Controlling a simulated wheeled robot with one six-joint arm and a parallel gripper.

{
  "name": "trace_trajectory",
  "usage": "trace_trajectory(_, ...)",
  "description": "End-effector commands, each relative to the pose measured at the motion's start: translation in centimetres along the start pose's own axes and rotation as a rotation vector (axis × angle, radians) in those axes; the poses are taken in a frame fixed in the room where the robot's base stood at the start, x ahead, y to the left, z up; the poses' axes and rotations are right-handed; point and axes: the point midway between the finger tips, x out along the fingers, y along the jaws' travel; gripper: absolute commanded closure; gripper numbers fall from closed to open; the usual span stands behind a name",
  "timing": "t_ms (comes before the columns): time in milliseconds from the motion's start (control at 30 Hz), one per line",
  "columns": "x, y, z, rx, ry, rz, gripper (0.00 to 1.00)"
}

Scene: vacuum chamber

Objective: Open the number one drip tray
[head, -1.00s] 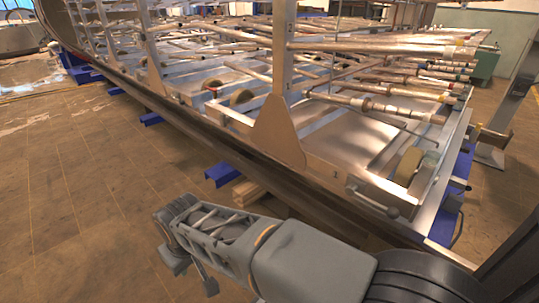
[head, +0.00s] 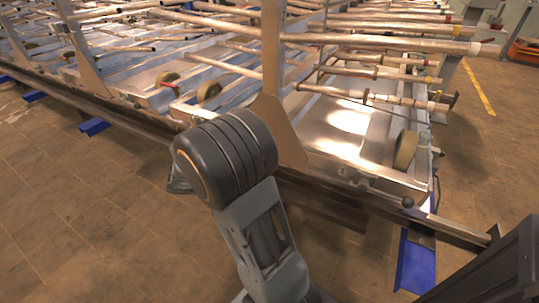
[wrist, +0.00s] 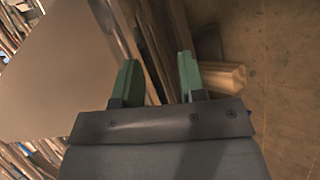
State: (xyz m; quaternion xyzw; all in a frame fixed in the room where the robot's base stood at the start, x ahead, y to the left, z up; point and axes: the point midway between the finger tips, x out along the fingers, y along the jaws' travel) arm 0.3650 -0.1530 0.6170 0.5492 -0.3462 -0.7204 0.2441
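Shallow shiny metal trays lie in the long rack under the rows of pipes. The nearest tray (head: 335,125) is at the right end of the rack in the head view, and another tray (head: 140,85) lies further left. I cannot read which one is number one. A lever with a black knob (head: 407,202) sits at the right front corner of the rack. My gripper (wrist: 157,82) shows two green fingers held apart with nothing between them. Behind them is the rack's dark edge rail (wrist: 158,40). In the head view my arm mostly hides the gripper.
A triangular metal post (head: 278,125) rises from the front rail between the trays. Pipes (head: 400,45) hang above the trays. A blue support (head: 416,262) stands at the right. The tiled floor (head: 90,220) in front is open.

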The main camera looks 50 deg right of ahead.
Motion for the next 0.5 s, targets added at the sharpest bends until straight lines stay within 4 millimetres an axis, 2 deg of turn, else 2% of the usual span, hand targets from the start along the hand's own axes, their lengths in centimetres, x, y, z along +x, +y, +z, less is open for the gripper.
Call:
trace_trajectory(100,1.5,1.6,-2.8,0.008,-0.002,0.201,0.62)
trace_trajectory(200,2.4,2.3,-4.8,0.020,0.029,0.331,0.62)
trace_trajectory(333,3.2,2.5,-6.7,0.030,0.076,0.442,0.62)
trace_trajectory(500,4.1,2.7,-7.9,0.038,0.111,0.504,0.62)
